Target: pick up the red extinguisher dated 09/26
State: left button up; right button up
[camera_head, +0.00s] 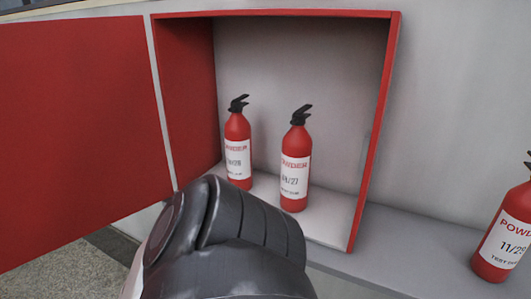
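Two red extinguishers with black handles stand upright inside an open red wall cabinet. The left one (238,145) has a white label whose small date I cannot read with certainty. The right one (296,160) has a label date ending in what looks like 27. A third red extinguisher (505,235) stands outside the cabinet at the right edge, partly cut off, with a date starting 11/2. No label clearly reads 09/26. A dark arm link of mine rises in front of the cabinet's lower left. Neither gripper's fingers show.
The cabinet's red frame (376,135) edges the opening, and its red door (80,130) is swung open to the left. A grey ledge (420,245) runs below the cabinet to the right. The ledge is clear between cabinet and third extinguisher.

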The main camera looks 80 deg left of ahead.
aim_at(237, 128)
jog(key=u, duration=2.6)
